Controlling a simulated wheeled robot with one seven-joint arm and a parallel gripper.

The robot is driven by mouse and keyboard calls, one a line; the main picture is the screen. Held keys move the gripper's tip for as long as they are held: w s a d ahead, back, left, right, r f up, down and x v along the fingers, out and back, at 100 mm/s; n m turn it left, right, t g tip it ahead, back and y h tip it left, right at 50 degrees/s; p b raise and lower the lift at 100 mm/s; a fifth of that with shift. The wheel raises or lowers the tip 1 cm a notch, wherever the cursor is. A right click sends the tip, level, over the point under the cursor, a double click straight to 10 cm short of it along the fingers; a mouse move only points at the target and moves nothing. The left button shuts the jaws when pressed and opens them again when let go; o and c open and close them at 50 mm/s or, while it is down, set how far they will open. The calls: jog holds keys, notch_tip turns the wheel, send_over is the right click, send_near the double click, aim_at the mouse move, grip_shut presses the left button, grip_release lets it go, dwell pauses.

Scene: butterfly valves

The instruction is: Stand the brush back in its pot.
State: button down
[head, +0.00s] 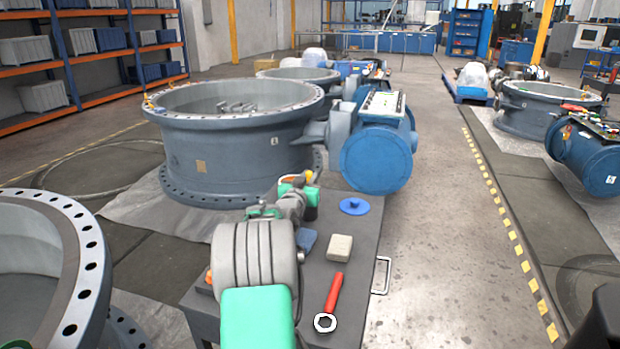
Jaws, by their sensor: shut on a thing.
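My arm reaches forward over a dark grey bench, and my gripper (302,180) is at its far end, in front of the pot. It is shut on the brush, of which only a small yellow part (309,175) seems to show at the fingers. The pot (312,211) is dark with an orange-brown rim and stands near the bench's far edge. My gripper hides most of it. I cannot tell whether the brush's lower end is inside the pot or above it.
The bench (350,240) also holds a blue lidded disc (354,206), a beige block (340,247), a blue cloth-like item (307,240) and a red-handled wrench (333,293). A large grey valve ring (240,150) with a blue actuator (376,157) stands behind.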

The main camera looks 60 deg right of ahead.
jog(key=c, duration=1.2)
grip_release()
jog(key=shift+c, duration=0.2)
jog(key=s+a, duration=0.1)
jog(key=a, duration=0.6)
jog(key=shift+a+p, duration=0.4)
jog(key=shift+p, duration=0.05)
jog(key=shift+s, duration=0.1)
